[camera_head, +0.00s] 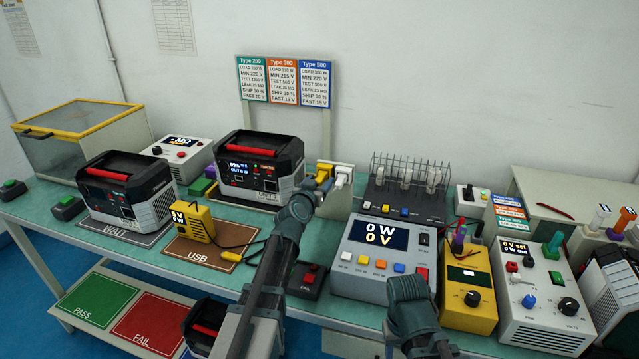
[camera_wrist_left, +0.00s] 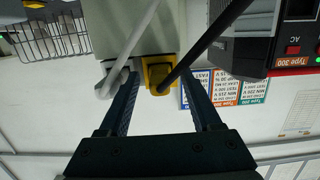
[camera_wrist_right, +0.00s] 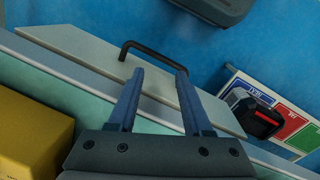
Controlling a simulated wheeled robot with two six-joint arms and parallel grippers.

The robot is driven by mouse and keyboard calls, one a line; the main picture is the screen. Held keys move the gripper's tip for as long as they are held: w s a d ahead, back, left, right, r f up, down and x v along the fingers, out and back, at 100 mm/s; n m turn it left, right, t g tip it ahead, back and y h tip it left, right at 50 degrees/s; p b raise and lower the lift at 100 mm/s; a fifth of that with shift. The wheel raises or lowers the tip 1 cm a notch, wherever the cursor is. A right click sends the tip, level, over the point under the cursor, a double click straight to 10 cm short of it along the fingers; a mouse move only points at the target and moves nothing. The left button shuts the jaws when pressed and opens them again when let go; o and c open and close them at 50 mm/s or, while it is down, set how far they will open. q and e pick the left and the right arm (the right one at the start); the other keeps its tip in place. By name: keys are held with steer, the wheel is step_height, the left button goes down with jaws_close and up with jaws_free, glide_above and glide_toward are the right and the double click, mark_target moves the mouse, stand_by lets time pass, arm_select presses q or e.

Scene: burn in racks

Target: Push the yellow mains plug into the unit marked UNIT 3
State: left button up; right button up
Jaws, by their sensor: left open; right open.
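The yellow mains plug (camera_head: 323,172) sits in the upright beige socket block (camera_head: 339,203) beside a white plug (camera_head: 343,174). In the left wrist view the yellow plug (camera_wrist_left: 158,79) has a black cable and lies between the tips of my open left gripper (camera_wrist_left: 158,88). The left fingers are apart from each other; contact with the plug cannot be told. My left gripper also shows in the head view (camera_head: 313,190), just below the plugs. The black unit with a red handle, its label apparently UNIT 3 (camera_head: 262,165), stands left of the block. My right gripper (camera_wrist_right: 159,75) is open and empty.
The white plug (camera_wrist_left: 113,82) is close to one left finger. Behind my right gripper is a meter (camera_head: 379,255) reading 0 W, 0 V. A rack of plugs (camera_head: 405,203) stands right of the block. Another black unit (camera_head: 125,188) is on the WAIT mat.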

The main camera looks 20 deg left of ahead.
arm_select(q)
jaws_close()
stand_by(0.5)
stand_by(1.3)
